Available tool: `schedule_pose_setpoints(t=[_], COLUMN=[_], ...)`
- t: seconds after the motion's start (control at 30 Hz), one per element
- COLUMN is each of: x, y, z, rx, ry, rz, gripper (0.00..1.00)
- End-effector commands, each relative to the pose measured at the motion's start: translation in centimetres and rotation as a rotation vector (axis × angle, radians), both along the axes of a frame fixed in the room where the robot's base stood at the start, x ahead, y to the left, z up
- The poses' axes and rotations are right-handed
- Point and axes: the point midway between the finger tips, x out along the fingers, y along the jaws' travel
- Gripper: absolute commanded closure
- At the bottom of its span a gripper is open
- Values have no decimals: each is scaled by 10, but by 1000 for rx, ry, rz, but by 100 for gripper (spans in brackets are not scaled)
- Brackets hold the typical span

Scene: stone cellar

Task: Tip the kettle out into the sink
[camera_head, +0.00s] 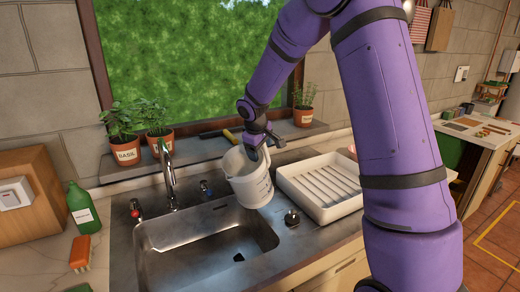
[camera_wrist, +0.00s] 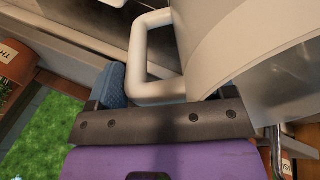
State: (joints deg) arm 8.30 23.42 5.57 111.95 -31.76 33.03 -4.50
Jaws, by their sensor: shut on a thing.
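In the wrist view the white loop handle (camera_wrist: 153,55) lies against the blue finger pad, and the pale kettle body (camera_wrist: 235,45) fills the right side. The other finger is hidden. The sink is a steel basin with a dark drain and looks empty. The kettle's contents are hidden.
A chrome tap (camera_head: 168,175) stands behind the sink on the left. A white ribbed drying tray (camera_head: 322,185) is close on the kettle's right. Potted herbs (camera_head: 125,125) stand on the sill behind. A green bottle (camera_head: 83,208) and a brush (camera_head: 80,252) are at left.

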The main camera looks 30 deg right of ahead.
Motion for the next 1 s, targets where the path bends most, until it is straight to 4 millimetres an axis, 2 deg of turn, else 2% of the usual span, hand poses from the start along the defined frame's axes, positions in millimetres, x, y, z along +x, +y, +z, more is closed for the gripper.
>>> schedule_pose_setpoints(t=[1.0], x=[-12], y=[24], z=[9], rx=[-356], ry=[-195], rz=[3], gripper=[93])
